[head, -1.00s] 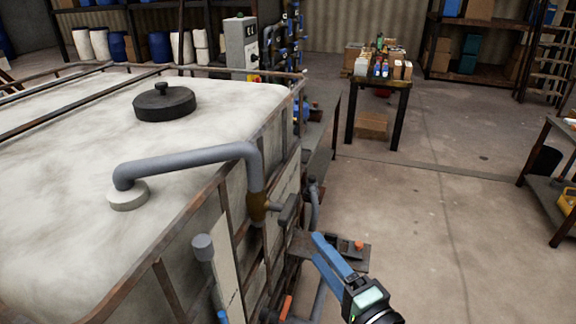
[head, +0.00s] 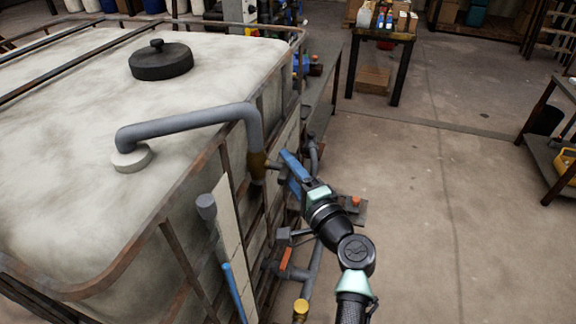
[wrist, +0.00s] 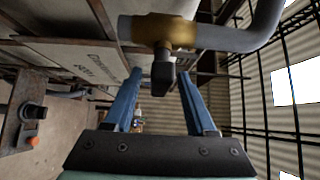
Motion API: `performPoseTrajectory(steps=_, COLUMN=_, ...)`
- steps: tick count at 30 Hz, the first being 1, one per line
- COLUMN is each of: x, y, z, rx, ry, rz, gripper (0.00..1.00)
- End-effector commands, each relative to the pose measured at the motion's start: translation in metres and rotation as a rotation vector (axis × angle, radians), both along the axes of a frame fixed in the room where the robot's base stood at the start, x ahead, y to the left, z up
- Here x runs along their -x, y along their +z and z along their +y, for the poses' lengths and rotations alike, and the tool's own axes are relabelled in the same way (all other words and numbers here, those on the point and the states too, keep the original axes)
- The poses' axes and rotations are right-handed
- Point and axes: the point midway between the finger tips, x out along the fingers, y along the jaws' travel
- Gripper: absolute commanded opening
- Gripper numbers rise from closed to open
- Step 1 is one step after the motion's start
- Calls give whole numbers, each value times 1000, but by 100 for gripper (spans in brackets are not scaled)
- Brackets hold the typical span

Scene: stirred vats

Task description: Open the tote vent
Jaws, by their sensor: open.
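The tote (head: 90,100) is a large white caged tank at the left in the head view. Its vent is a grey pipe (head: 190,122) that bends down over the tank's edge to a brass valve (head: 257,165), also in the wrist view (wrist: 165,32). A dark valve handle (wrist: 163,75) sticks out from the brass body. My gripper (head: 286,166) is open beside the valve. In the wrist view its blue fingers (wrist: 160,78) stand on either side of the handle, with gaps visible. Contact cannot be told. The handle is mostly hidden in the head view.
A black lid (head: 160,63) sits on the tank's top. Rusty cage bars (head: 185,262), lower pipes (head: 312,275) and a yellow-capped fitting (head: 300,308) lie close to my arm. A table with bottles (head: 383,36) stands behind.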

Motion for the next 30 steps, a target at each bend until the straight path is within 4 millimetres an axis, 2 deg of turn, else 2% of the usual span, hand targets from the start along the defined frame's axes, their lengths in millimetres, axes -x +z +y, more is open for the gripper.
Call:
performPoseTrajectory(steps=11, x=-4, y=0, z=2, rx=0, ry=0, rz=0, gripper=54)
performPoseTrajectory(steps=20, x=-3, y=0, z=2, rx=0, ry=0, rz=0, gripper=0)
performPoseTrajectory(steps=30, x=-3, y=-1, z=2, rx=2, ry=0, rz=-4, gripper=0)
